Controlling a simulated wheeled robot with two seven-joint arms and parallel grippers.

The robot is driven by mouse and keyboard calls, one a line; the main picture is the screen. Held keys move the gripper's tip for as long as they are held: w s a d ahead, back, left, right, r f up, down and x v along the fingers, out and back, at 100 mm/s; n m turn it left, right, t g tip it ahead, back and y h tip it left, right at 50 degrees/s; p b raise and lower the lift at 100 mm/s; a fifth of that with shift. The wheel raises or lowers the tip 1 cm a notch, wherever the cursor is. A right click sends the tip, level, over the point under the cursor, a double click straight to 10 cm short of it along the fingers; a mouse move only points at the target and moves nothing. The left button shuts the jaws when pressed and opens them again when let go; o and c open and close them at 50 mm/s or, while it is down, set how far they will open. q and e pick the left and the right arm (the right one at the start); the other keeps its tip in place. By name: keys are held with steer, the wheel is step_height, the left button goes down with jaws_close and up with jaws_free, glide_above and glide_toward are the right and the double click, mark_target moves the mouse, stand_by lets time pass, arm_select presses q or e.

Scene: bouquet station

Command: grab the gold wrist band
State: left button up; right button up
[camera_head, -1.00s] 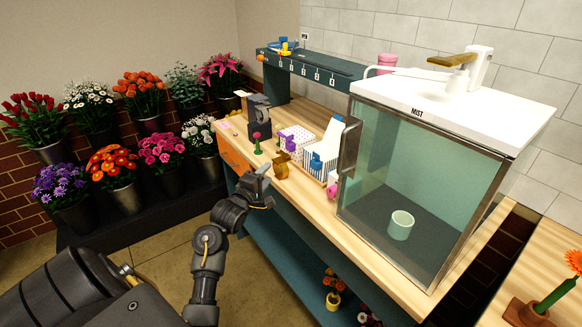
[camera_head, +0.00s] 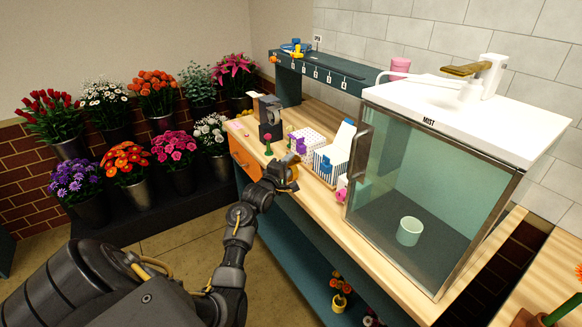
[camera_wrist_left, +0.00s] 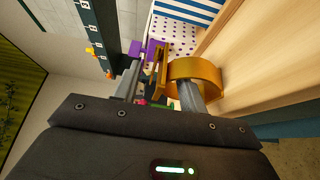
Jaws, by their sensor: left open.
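The gold wrist band (camera_head: 294,173) is at the front edge of the wooden bench, just beyond my left gripper (camera_head: 282,176) and partly hidden by it in the head view. In the left wrist view the gold wrist band (camera_wrist_left: 207,69) shows as a wide ring with a flat upright part at its left. My left gripper (camera_wrist_left: 160,80) is open there. Its right finger overlaps the ring's opening and its left finger is on the outer side of the flat part. I cannot tell whether they touch. My right gripper is not in view.
Behind the band stand a polka-dot box (camera_head: 307,140), a purple item (camera_head: 301,146), a striped holder (camera_head: 331,162) and a small pink flower (camera_head: 267,139). The glass mist cabinet (camera_head: 420,190) stands to the right. Flower buckets (camera_head: 140,190) are at the left.

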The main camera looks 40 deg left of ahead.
arm_select(q)
steer(key=shift+x, duration=1.15)
jaws_close()
